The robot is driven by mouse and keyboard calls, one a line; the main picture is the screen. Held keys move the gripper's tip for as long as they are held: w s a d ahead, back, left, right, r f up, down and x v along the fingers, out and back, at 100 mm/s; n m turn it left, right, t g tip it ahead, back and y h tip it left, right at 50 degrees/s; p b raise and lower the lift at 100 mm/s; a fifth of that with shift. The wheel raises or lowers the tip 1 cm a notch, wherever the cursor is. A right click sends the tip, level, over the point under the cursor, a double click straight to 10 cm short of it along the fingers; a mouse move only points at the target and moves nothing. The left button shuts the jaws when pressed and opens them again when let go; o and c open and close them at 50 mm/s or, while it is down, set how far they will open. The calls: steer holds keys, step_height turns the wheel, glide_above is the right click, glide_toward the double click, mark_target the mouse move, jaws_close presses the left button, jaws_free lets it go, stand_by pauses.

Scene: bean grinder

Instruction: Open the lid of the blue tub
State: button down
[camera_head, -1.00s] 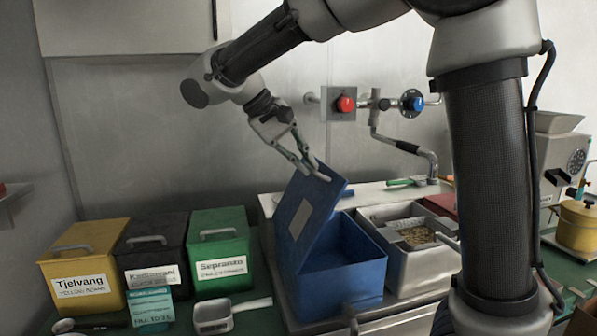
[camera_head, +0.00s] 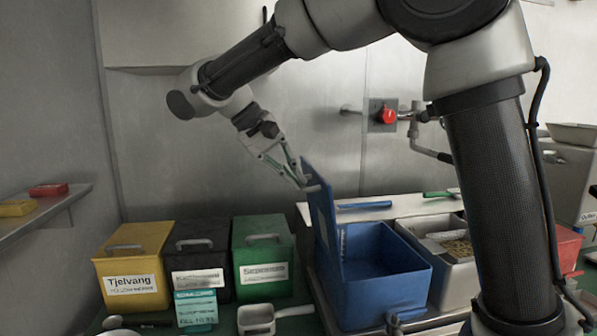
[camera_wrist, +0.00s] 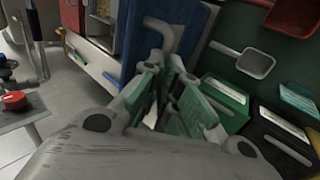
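The blue tub (camera_head: 388,290) stands on a tray to the right of the coloured tubs, with its inside showing. Its blue lid (camera_head: 322,222) stands nearly upright along the tub's left edge, with a pale patch on its inner face. My gripper (camera_head: 303,182) is at the top of the lid on its outer side, its fingers closed together at the pale lid handle (camera_head: 313,188). In the wrist view, the handle (camera_wrist: 162,24) runs down to between my fingertips (camera_wrist: 166,62), in front of the blue lid (camera_wrist: 196,30); the fingertips partly hide it.
Yellow (camera_head: 133,270), black (camera_head: 197,256) and green (camera_head: 262,255) labelled tubs stand left of the blue tub. A white scoop (camera_head: 262,318) lies in front. A grey bin of beans (camera_head: 445,262) stands right. A wall shelf (camera_head: 45,215) is at far left, a red knob (camera_head: 387,115) behind.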

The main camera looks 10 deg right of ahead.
steer(key=shift+s+d+f+g, duration=0.1)
steer(key=shift+f+g, duration=0.05)
steer(key=shift+f, duration=0.4)
steer(key=shift+s+d+f+g, duration=0.1)
steer(key=shift+f+g, duration=0.05)
steer(key=shift+f, duration=0.35)
steer(key=c, duration=1)
jaws_free()
steer(key=shift+w+d+f, duration=0.1)
steer(key=shift+w+d, duration=0.1)
steer(key=shift+a, duration=0.2)
steer(key=shift+c, duration=0.6)
steer(key=shift+a+r, duration=0.2)
steer(key=shift+r, duration=0.25)
steer(key=shift+c, duration=0.9)
steer(key=v, duration=1.1)
steer(key=shift+s+r, duration=0.1)
steer(key=shift+r, duration=0.1)
steer(key=shift+c, duration=1.1)
